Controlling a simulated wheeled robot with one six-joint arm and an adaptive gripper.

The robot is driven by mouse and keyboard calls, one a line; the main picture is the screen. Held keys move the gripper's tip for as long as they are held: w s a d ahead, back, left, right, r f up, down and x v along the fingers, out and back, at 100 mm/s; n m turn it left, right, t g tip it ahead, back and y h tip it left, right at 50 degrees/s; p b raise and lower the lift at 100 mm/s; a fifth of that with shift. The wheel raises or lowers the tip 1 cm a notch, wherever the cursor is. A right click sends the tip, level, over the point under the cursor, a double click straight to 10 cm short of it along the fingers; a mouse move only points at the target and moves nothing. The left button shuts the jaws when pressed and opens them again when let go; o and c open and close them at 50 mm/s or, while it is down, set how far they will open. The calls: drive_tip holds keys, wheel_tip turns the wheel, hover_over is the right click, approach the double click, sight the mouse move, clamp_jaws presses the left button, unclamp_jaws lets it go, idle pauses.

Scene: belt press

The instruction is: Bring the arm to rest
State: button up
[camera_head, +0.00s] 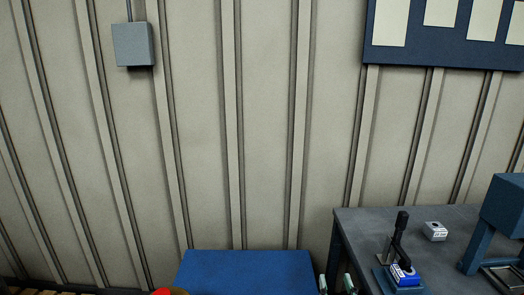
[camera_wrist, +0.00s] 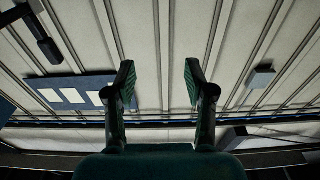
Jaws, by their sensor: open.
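My gripper (camera_wrist: 157,85) shows in the wrist view with its two fingers wide apart and nothing between them. It faces the ribbed wall and is clear of it. In the head view two fingertips (camera_head: 336,284) show at the bottom edge, between the blue surface and the workbench. The rest of the arm is out of that view.
A grey workbench (camera_head: 350,232) at the right bears a small lever press (camera_head: 398,255), a small labelled block (camera_head: 435,231) and a blue machine (camera_head: 503,215). A blue surface (camera_head: 245,270) is at bottom centre. A grey box (camera_head: 132,44) and blue board (camera_head: 440,54) hang on the wall.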

drive_tip(key=s+f+g, duration=0.1)
drive_tip(key=s+f, duration=0.5)
drive_tip(key=s, duration=0.6)
drive_tip(key=s+f+g, duration=0.1)
drive_tip(key=s+f, duration=0.6)
drive_tip(key=s, duration=0.4)
drive_tip(key=s+r+g, duration=0.2)
drive_tip(key=s+r, duration=0.1)
drive_tip(key=s, duration=2.2)
